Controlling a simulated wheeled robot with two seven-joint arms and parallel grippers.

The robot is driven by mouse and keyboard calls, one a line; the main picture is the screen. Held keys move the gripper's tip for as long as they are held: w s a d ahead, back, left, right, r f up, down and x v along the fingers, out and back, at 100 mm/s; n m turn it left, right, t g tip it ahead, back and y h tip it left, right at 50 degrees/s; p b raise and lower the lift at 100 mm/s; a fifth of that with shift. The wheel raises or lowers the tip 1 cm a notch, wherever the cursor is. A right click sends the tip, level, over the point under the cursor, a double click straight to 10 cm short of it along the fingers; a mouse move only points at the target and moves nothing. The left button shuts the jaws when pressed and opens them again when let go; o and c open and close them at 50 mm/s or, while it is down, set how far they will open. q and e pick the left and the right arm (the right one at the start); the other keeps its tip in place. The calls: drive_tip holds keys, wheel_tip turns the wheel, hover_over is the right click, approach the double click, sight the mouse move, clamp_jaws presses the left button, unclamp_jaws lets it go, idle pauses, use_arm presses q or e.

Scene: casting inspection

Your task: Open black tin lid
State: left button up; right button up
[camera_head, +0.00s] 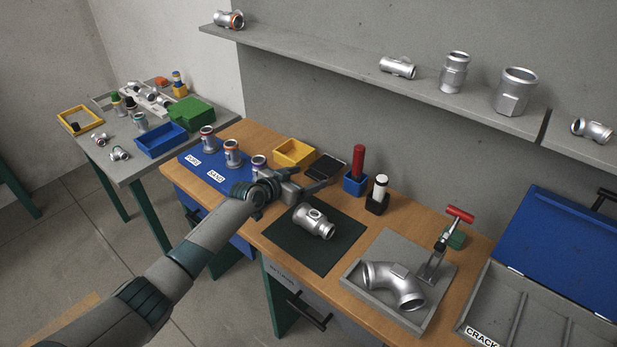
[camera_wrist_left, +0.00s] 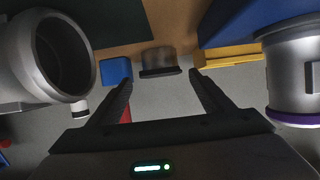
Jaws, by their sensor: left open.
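My left gripper (camera_head: 316,180) reaches in over the wooden bench, and its two fingers are apart with nothing held. A flat, dark object (camera_head: 327,166), which looks like the black tin, is just beyond the fingertips, between the yellow bin and the blue block. In the left wrist view a small dark-rimmed object (camera_wrist_left: 158,62) stands ahead between the open fingers (camera_wrist_left: 160,80), with a visible gap to them. It appears to be the same tin, but its lid cannot be made out clearly. My right gripper is not in view.
A yellow bin (camera_head: 294,152) and a blue block (camera_head: 355,184) with a red cylinder (camera_head: 358,160) flank the dark object. A silver pipe fitting (camera_head: 313,221) lies on the dark green mat (camera_head: 285,240) close by. Several fittings stand on the blue mat (camera_head: 213,177).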

use_arm(q)
drive_tip(key=shift+w+d+f, duration=0.3)
drive_tip(key=shift+w+d, duration=0.1)
drive_tip(key=shift+w, duration=0.15)
drive_tip(key=shift+c, duration=0.2)
